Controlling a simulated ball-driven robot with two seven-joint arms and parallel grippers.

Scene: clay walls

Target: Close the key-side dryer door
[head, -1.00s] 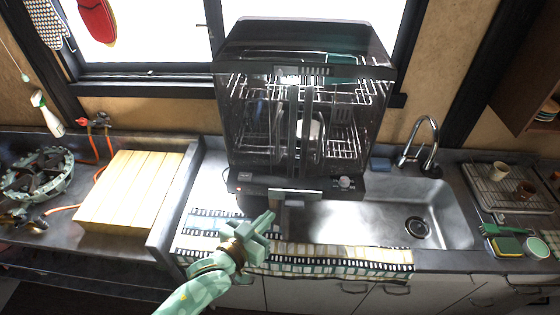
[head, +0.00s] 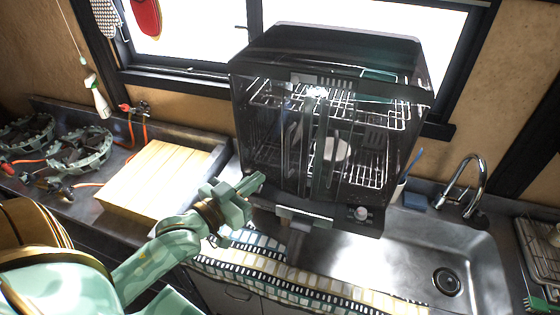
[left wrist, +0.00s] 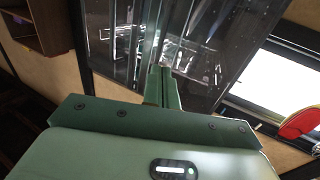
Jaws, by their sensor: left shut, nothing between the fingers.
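The dish dryer (head: 330,120) is a dark glass-fronted cabinet standing behind the sink edge, with wire racks and a white dish inside. Clear door panels cover its front, with upright dark edges near the middle (head: 305,150). I cannot tell which door is the key-side one, or exactly how far either stands open. My left gripper (head: 252,184) is shut and empty, in front of the dryer's lower left corner. In the left wrist view its fingertips (left wrist: 160,72) point at the clear panels; whether they touch is unclear. My right gripper is not in view.
A control base with a knob (head: 361,213) is under the dryer. A wooden board (head: 150,180) and gas burners (head: 80,150) are at the left. The sink (head: 430,255) and faucet (head: 476,180) are at the right. A patterned towel (head: 270,275) lies along the front edge.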

